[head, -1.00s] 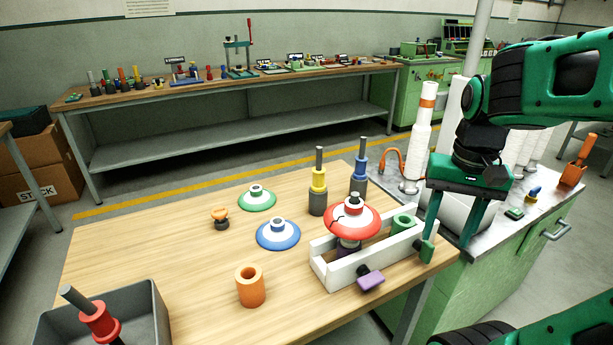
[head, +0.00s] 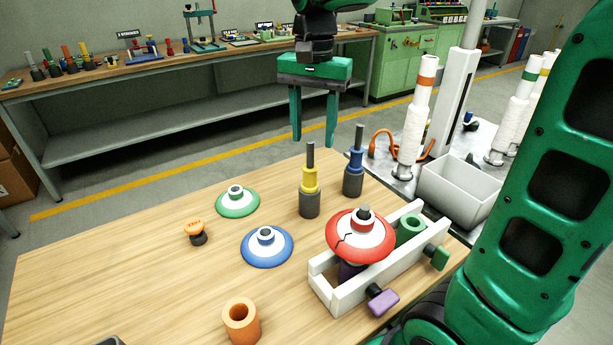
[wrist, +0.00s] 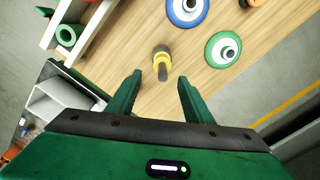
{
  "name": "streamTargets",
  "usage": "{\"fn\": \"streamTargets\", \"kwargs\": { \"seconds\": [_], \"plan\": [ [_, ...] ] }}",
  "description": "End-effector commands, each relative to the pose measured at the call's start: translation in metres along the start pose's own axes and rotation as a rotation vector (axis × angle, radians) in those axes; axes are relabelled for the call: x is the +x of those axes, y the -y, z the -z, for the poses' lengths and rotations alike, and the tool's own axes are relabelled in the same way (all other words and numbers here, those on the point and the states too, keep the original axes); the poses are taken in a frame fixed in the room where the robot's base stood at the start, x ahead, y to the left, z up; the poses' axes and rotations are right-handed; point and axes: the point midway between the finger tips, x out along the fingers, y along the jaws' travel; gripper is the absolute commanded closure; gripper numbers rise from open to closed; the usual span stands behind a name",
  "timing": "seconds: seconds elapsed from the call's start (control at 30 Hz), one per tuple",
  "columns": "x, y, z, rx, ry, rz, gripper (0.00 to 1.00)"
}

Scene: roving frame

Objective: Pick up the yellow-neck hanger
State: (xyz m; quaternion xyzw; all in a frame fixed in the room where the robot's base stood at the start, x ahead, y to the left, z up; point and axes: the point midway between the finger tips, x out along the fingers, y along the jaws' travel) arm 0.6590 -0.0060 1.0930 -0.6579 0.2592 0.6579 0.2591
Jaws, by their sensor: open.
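The yellow-neck hanger (head: 310,180) stands upright on the wooden table, with a dark grey base, a yellow collar and a thin grey rod on top. It also shows in the wrist view (wrist: 162,62), seen from above, just beyond the fingertips and roughly between their lines. My gripper (head: 312,143) is open and empty, with its fingers pointing down, above and behind the hanger in the head view. In the wrist view my gripper (wrist: 160,76) has its two green fingers spread apart. Neither finger appears to touch the hanger.
A blue-neck hanger (head: 354,172) stands close to the right. A white tray (head: 340,296) holds a red-and-white disc (head: 360,236). Blue (head: 267,247) and green (head: 237,201) discs and an orange cylinder (head: 241,322) lie leftward.

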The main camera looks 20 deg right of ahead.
Motion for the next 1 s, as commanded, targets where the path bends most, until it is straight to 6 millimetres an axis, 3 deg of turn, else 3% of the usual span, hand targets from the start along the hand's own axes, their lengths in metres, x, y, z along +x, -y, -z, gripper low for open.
{"fn": "streamTargets", "kwargs": {
  "seconds": [0.3,0.53,0.83,1.0],
  "plan": [
    [0.044,0.003,-0.004,-0.005,0.002,-0.003,0.54],
    [0.059,0.004,-0.004,-0.006,0.001,-0.001,0.54],
    [0.097,0.007,-0.004,-0.008,0.001,-0.002,0.54],
    [0.104,0.007,-0.004,-0.007,0.000,-0.001,0.54]
  ]
}}
